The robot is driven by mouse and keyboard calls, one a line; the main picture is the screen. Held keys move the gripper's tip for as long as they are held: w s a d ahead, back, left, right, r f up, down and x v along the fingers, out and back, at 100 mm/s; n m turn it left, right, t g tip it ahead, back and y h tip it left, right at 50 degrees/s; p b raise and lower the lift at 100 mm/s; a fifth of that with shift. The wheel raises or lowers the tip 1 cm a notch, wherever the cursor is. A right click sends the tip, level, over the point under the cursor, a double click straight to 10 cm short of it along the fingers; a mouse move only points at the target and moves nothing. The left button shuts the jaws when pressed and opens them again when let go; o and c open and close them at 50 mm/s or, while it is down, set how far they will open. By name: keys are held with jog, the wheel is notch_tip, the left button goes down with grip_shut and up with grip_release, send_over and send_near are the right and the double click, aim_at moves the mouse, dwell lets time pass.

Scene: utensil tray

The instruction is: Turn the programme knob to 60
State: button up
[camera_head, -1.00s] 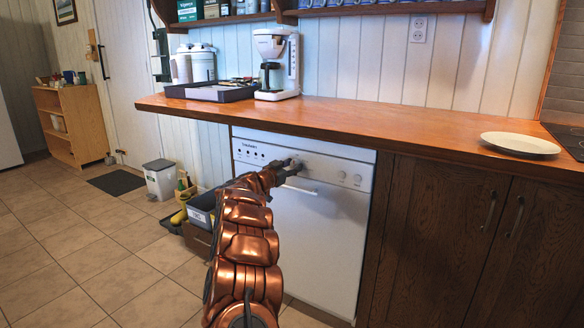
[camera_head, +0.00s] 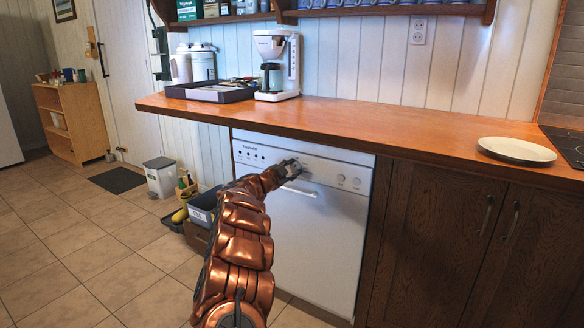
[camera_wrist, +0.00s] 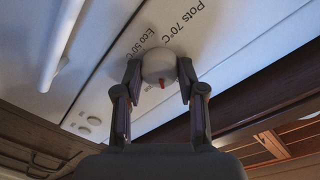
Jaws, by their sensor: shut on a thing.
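The white dishwasher (camera_head: 318,225) stands under the counter with its control panel at the top. My gripper (camera_head: 291,168) is at the middle of that panel. In the wrist view, the round, pale programme knob (camera_wrist: 159,66) sits between the two dark fingers of my gripper (camera_wrist: 160,74), which are shut on its sides. A red mark on the knob points towards the bottom of the picture. Printed labels "Eco 50°C" and "Pots 70°C" show beside the knob. No label reading 60 is visible, and part of the dial is hidden by the gripper.
The dishwasher handle (camera_head: 299,191) lies just below my gripper. Two round buttons (camera_head: 348,180) are to its right. The wooden counter (camera_head: 330,118) overhangs the panel. A white plate (camera_head: 516,150) lies on the counter at right. Floor at left is mostly clear.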

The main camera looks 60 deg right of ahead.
jog(key=m, duration=0.4)
jog(key=shift+m+b, duration=0.3)
jog(key=shift+b, duration=0.05)
dwell(0.5)
jog(key=o, duration=1.1)
jog(key=shift+o, duration=0.2)
jog(key=shift+a, duration=0.15)
jog(key=a, duration=1.1)
jog(key=shift+a+r+t, duration=0.35)
jog(key=shift+t, duration=0.05)
